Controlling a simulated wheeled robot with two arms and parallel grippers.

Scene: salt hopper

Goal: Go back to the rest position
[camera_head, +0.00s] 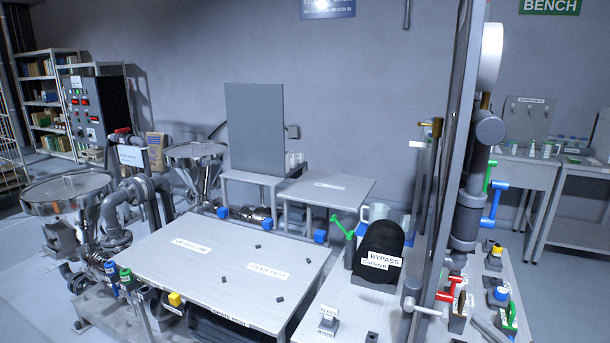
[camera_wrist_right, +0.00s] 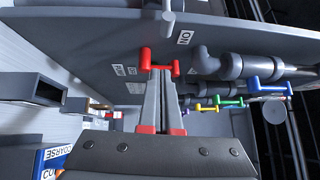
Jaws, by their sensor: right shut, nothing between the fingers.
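My right gripper (camera_wrist_right: 160,76) shows in the right wrist view with its two grey fingers together and nothing between them. Its tips appear close to a red lever (camera_wrist_right: 146,58) on a large grey panel (camera_wrist_right: 100,38); I cannot tell whether they touch. In the head view I cannot pick out the right gripper clearly among the pipes and levers at the right. My left gripper is not in view.
Pipes with blue (camera_wrist_right: 268,95), green and yellow levers lie to the right in the wrist view. The head view shows a wide table (camera_head: 200,285), a black bypass carboy (camera_head: 378,248), steel hoppers (camera_head: 68,190) at left and a tall grey upright (camera_head: 455,130).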

